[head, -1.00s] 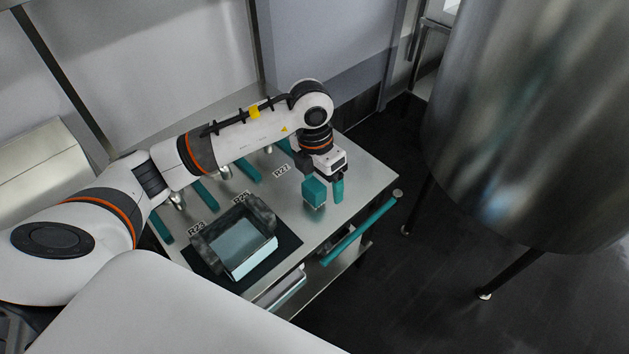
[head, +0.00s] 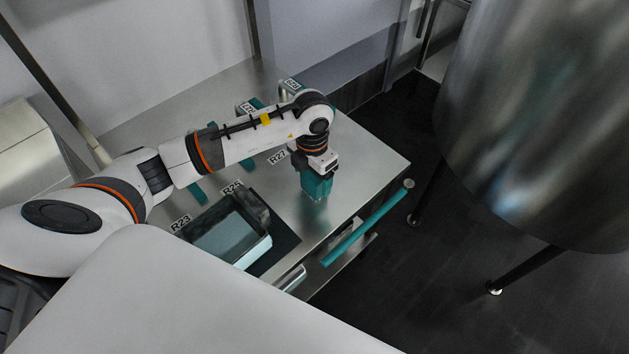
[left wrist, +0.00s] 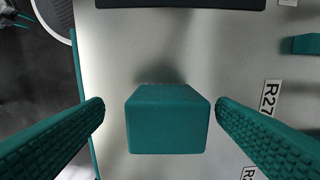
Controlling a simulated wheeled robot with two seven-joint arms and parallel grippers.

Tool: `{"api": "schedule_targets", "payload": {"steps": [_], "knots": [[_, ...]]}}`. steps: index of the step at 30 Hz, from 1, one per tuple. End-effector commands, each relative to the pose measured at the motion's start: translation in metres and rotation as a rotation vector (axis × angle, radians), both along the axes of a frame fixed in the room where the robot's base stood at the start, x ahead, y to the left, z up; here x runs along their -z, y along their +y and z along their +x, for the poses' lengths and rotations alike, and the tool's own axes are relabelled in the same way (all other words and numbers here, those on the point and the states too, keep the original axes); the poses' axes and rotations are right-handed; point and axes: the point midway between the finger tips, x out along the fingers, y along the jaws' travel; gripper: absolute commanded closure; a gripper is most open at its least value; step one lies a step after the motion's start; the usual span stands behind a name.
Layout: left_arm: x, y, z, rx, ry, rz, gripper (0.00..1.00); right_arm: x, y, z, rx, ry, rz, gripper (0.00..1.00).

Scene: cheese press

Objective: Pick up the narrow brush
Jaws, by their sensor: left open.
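A teal block-shaped piece (left wrist: 168,120), which I take to be the narrow brush, stands on the steel table between my open fingers in the left wrist view. No bristles can be made out there. My left gripper (head: 317,186) points down over the table's right part in the head view. It also shows in the left wrist view (left wrist: 160,125), with one teal ribbed finger on each side of the block and a gap to both. In the head view the fingers and the block merge into one teal shape.
A grey tray (head: 262,247) sits on a dark mat (head: 285,240) to the left of the gripper. Several teal tools with labels, such as R27 (head: 278,157), lie behind my arm. A teal rail (head: 365,225) runs along the table's (head: 375,165) near edge. A large steel tank (head: 540,130) stands right.

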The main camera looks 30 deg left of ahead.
Motion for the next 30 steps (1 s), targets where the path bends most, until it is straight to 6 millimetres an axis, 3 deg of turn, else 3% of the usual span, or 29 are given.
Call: {"api": "schedule_targets", "payload": {"steps": [10,20,27,30], "knots": [[0.045,0.001,0.012,-0.001,0.003,-0.001,0.20,-0.006,0.000,0.005,0.000,-0.009,0.001,0.64],[0.052,0.001,0.013,0.001,0.000,0.000,0.20,-0.006,0.001,0.005,0.001,-0.008,0.001,0.64],[0.052,0.001,0.013,0.000,0.000,0.000,0.59,-0.006,0.001,0.004,0.001,-0.006,0.002,0.64],[0.051,0.001,0.013,0.000,0.000,0.000,0.71,-0.006,0.002,0.003,0.001,-0.005,0.003,0.64]]}}
